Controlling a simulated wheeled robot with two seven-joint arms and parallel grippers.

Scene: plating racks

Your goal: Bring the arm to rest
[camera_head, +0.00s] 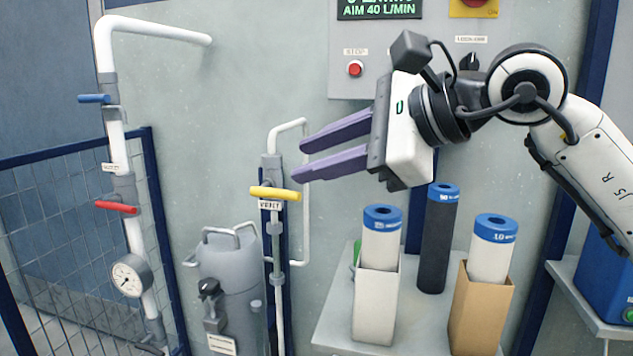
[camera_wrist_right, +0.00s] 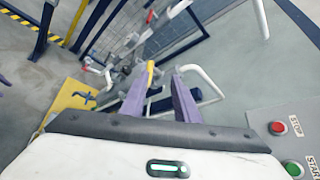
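My right arm (camera_head: 590,150) comes in from the right in the head view, raised in front of the grey wall panel. Its gripper (camera_head: 298,160) points left with its two purple fingers apart and nothing between them. The fingertips appear just above the yellow valve handle (camera_head: 275,193) in the picture; whether they touch it cannot be told. In the right wrist view the gripper (camera_wrist_right: 161,68) also shows its fingers apart. My left arm is not in the head view. A small purple piece (camera_wrist_right: 4,80) at the wrist view's left edge may be my left gripper's finger.
White pipes with a blue lever (camera_head: 94,99), a red lever (camera_head: 117,207) and a gauge (camera_head: 129,277) stand left, by a mesh fence. A grey tank (camera_head: 230,275) stands near the middle. Blue-capped cartridges stand below my right gripper. A red button (camera_head: 355,69) is behind.

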